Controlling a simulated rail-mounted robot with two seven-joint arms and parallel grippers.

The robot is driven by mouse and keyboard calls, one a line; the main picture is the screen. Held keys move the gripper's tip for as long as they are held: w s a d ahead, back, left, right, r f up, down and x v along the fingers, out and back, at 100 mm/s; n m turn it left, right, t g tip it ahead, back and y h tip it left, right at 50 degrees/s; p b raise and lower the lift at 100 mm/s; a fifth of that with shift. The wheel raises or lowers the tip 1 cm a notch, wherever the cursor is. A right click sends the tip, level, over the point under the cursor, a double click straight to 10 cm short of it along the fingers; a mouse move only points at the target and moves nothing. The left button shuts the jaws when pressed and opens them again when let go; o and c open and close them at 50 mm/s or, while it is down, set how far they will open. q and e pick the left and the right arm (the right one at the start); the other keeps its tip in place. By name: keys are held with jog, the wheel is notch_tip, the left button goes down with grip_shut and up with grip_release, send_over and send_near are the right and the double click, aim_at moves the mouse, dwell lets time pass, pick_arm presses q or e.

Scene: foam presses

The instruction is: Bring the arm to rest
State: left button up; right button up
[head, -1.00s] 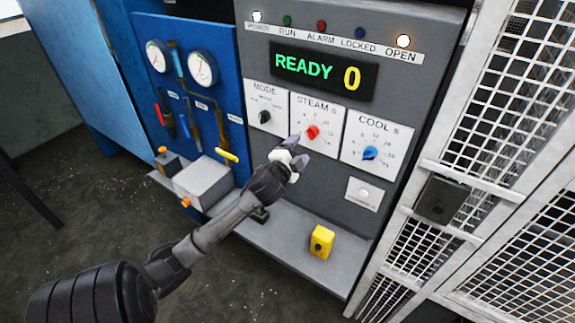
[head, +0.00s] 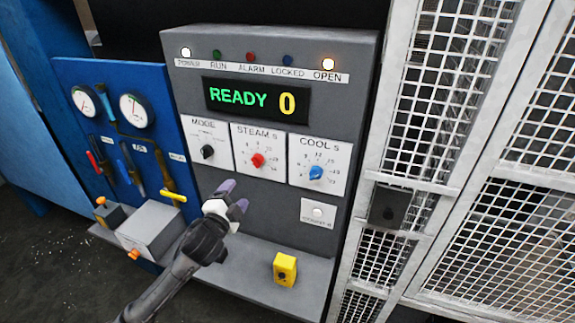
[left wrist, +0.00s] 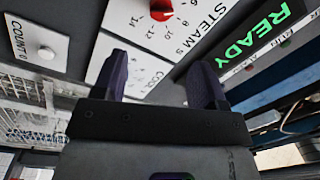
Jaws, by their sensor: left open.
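My left gripper (head: 238,203) is open and empty in front of the grey control panel (head: 262,199), below the mode and steam dials. Its two dark purple fingers stand apart in the left wrist view (left wrist: 163,80), with nothing between them but the panel face behind. The red steam knob (head: 257,160) and blue cool knob (head: 316,172) are up and to the right of the gripper. The black mode knob (head: 207,152) is above it. The gripper appears clear of the knobs. My right gripper is not in view.
The display (head: 257,100) reads READY 0, with the power and open lamps lit. A yellow box (head: 285,269) sits on the grey shelf (head: 255,262). A blue gauge panel (head: 95,140) stands left, a white mesh cage (head: 460,130) right. A counter button (head: 318,212) is right of the gripper.

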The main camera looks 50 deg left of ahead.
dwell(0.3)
pick_arm(q)
jog(key=s+d+f+n+g+h+p, duration=0.2)
jog(key=s+d+f+n+g+h, duration=0.35)
jog(key=d+f, duration=0.75)
jog(key=s+d+f+g+h+p, duration=0.1)
jog(key=s+d+g+h+p, duration=0.1)
jog(key=s+d, duration=0.5)
jog(key=s+d+f+g+h+p, duration=0.1)
jog(key=s+d+g+h+p, duration=0.1)
jog(key=s+d+g+p, duration=0.2)
jog(key=s+d, duration=0.3)
jog(key=d, duration=0.5)
jog(key=shift+s+d+f+g+p, duration=0.25)
jog(key=shift+s+f+g+p, duration=0.05)
jog(key=shift+g, duration=0.05)
jog(key=shift+m+h, duration=0.25)
